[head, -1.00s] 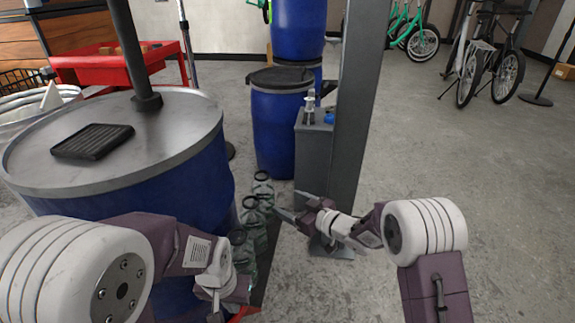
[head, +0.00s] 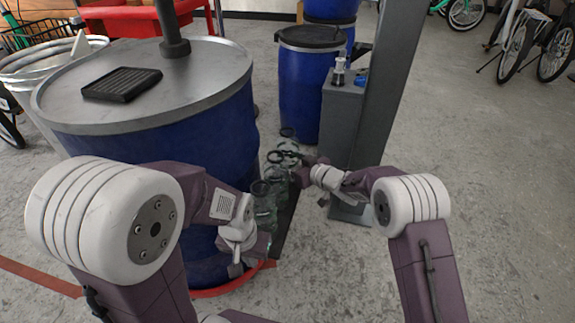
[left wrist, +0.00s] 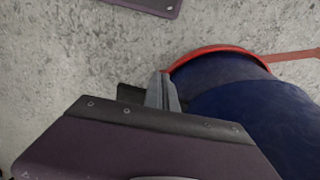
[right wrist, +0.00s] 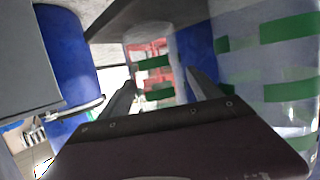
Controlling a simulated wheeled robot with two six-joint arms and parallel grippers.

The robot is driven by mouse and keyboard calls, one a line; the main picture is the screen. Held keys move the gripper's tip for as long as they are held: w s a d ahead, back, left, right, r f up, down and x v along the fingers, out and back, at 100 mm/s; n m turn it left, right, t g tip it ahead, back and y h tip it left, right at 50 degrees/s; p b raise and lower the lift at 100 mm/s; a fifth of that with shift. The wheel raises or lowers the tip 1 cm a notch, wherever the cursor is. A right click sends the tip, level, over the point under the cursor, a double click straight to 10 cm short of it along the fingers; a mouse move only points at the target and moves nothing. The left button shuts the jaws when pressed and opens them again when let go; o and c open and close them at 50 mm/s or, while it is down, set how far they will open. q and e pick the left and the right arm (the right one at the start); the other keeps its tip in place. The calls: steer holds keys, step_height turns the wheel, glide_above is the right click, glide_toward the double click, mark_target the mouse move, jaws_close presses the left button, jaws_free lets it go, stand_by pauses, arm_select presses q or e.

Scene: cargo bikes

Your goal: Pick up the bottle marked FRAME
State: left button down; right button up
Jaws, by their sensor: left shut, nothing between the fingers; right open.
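Several clear bottles with dark ring tops stand in a row beside the big blue drum; the nearest bottle (head: 264,203) is clearest in the head view. I cannot read any label, so I cannot tell which is marked FRAME. My right gripper (head: 300,172) is open beside the bottles, partly hiding them. In the right wrist view, a bottle with green bands (right wrist: 153,62) shows between and beyond the open fingers (right wrist: 163,88), and another green-banded bottle (right wrist: 285,60) is large at right. My left gripper (head: 238,262) is shut and empty by the drum; its fingers (left wrist: 163,92) show in the left wrist view.
The big blue drum (head: 205,130) with a metal lid stands at left, holding a black tray (head: 122,85) and a post. A grey cabinet (head: 340,115) and grey post (head: 388,80) stand just behind the right gripper. Floor at right (head: 500,170) is clear.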

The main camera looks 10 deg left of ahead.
steer(key=shift+w+a+f, duration=0.15)
steer(key=shift+w+a, duration=0.1)
steer(key=shift+a, duration=0.1)
steer(key=c, duration=1.1)
steer(key=shift+r, duration=0.35)
steer(key=shift+c, duration=0.2)
step_height(320, 180, up, 4)
steer(key=p, duration=0.4)
steer(key=shift+r, duration=0.25)
steer(key=p, duration=0.6)
glide_toward(288, 149)
steer(key=w, duration=0.1)
steer(key=w+d, duration=0.1)
steer(key=shift+w+d+r, duration=0.15)
steer(key=shift+w+r, duration=0.1)
steer(key=shift+w, duration=0.1)
